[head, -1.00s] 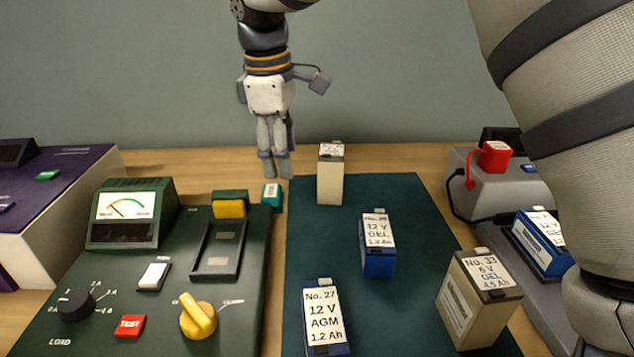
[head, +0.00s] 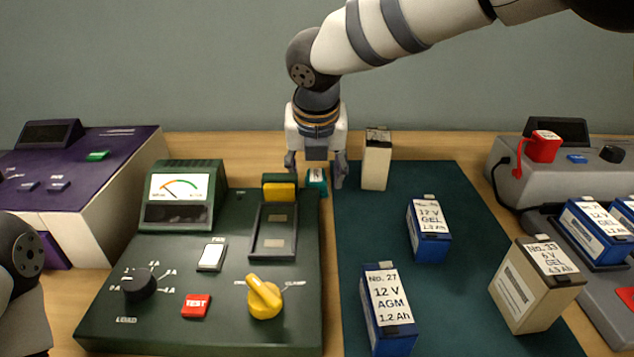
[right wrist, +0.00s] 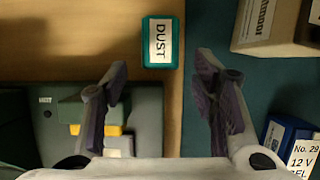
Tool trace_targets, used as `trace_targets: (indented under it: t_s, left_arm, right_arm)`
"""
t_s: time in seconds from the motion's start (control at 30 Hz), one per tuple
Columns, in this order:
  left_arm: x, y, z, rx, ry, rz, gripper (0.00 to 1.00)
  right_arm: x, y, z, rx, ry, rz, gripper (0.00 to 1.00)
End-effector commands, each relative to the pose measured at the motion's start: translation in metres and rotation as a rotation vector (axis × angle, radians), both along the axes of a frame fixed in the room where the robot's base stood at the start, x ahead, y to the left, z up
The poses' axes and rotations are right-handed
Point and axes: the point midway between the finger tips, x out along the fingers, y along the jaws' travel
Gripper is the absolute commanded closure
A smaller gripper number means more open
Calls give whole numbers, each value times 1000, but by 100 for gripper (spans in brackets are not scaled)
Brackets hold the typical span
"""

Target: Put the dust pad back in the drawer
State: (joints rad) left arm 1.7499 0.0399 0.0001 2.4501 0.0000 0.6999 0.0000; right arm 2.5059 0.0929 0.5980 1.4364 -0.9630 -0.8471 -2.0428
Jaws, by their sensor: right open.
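The dust pad is a small teal block (head: 317,180) on the wooden table, between the green tester and the dark green mat. In the right wrist view the pad (right wrist: 147,60) shows a white label reading DUST. My right gripper (head: 316,170) is open and empty, pointing down at the pad. In the head view its fingers appear at either side of the pad. In the right wrist view the pad lies beyond the open fingertips (right wrist: 162,75), roughly centred between them. No open drawer is clearly seen. My left gripper is not in view.
A cream battery (head: 376,160) stands close right of the gripper. Blue batteries (head: 429,230) and another cream one (head: 535,285) stand on the mat (head: 455,290). The green tester (head: 225,320), with a yellow block (head: 279,192), is close left. A purple unit (head: 90,150) stands far left.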

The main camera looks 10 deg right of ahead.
Motion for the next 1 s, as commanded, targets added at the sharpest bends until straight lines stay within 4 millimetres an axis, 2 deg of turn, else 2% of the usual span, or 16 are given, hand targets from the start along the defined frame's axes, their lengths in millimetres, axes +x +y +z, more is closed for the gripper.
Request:
trace_targets:
  t_s: [0.03,0.13,0.4,0.6,0.67,0.7,0.9,1.0]
  left_arm:
    - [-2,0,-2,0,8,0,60]
    - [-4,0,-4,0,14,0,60]
    - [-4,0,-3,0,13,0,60]
    - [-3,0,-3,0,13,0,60]
    - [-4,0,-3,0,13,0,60]
    - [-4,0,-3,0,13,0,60]
    - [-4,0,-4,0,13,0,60]
    - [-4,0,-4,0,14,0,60]
  right_arm:
    - [4,-1,-14,0,6,0,47]
    - [10,-2,-28,0,4,0,47]
    - [13,-3,-31,0,-1,-1,47]
    - [13,-3,-31,1,-1,-2,86]
    - [13,-3,-31,1,-1,-2,86]
    - [13,-3,-31,1,-1,-2,90]
    - [13,-3,-30,0,-1,-2,90]
    - [14,-3,-22,0,-3,-4,90]
